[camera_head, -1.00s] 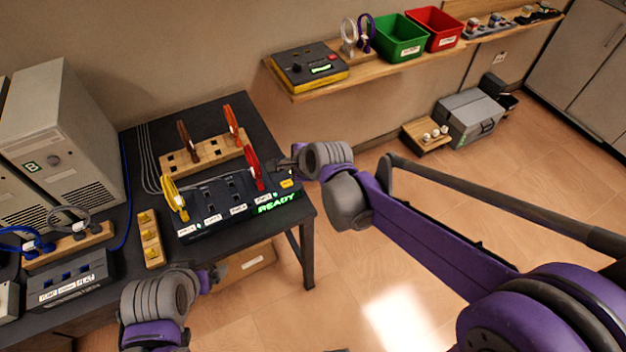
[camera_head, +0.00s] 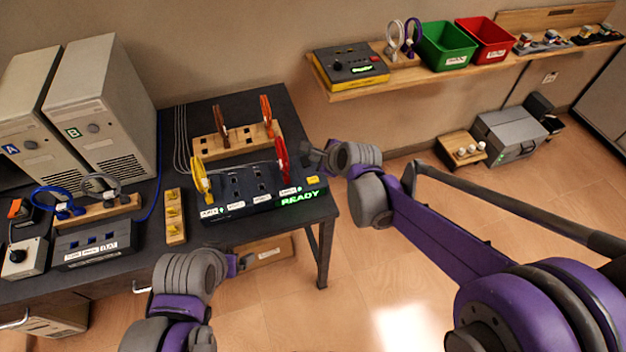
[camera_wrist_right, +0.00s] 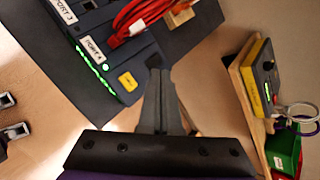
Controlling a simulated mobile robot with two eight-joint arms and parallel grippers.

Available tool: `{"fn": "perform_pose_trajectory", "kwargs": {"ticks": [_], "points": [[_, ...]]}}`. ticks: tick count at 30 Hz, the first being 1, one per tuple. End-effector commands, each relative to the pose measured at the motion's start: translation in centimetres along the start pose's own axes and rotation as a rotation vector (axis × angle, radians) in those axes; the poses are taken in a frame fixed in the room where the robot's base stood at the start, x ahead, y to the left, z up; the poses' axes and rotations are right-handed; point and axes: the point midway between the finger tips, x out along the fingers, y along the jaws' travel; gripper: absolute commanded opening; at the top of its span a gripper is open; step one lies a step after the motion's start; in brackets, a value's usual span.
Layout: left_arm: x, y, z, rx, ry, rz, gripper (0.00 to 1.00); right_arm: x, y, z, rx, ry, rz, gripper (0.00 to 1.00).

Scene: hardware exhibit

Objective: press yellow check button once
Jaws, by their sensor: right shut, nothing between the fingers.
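The yellow check button (camera_head: 313,180) sits at the right end of the dark port panel (camera_head: 235,205), just above the green lit word READY. It also shows in the right wrist view (camera_wrist_right: 127,82). My right gripper (camera_head: 306,157) is behind the button in the head view, close to the panel's right end. In the wrist view its fingers (camera_wrist_right: 158,72) are together and empty, with their tips beside the button and apart from it in the picture. My left gripper (camera_head: 243,263) is low in front of the table, small and partly hidden by its arm.
A red cable (camera_head: 281,160) and a yellow cable (camera_head: 200,180) stand in the panel. Behind it is a wooden cable rack (camera_head: 235,142). A wall shelf (camera_head: 400,78) with a yellow-black box (camera_head: 350,68) and bins is at the right. Open floor lies right of the table.

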Motion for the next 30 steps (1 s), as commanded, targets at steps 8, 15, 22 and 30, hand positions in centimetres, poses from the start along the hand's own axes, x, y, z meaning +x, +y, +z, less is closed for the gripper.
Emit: {"fn": "perform_pose_trajectory", "kwargs": {"ticks": [8,15,22,30], "points": [[2.2,0.0,2.5,0.000,-0.022,0.000,0.94,3.0,2.4,-2.3,0.002,0.001,0.002,0.00],[3.9,0.0,4.1,0.000,-0.034,0.000,0.94,4.9,3.7,-3.6,0.002,0.001,0.002,0.00],[4.0,0.0,4.2,0.000,-0.035,0.000,0.94,5.0,3.7,-3.7,0.000,0.000,0.000,0.00],[3.9,0.0,4.2,0.000,-0.035,0.000,0.94,5.0,3.6,-3.6,0.000,0.000,0.000,0.00]]}}
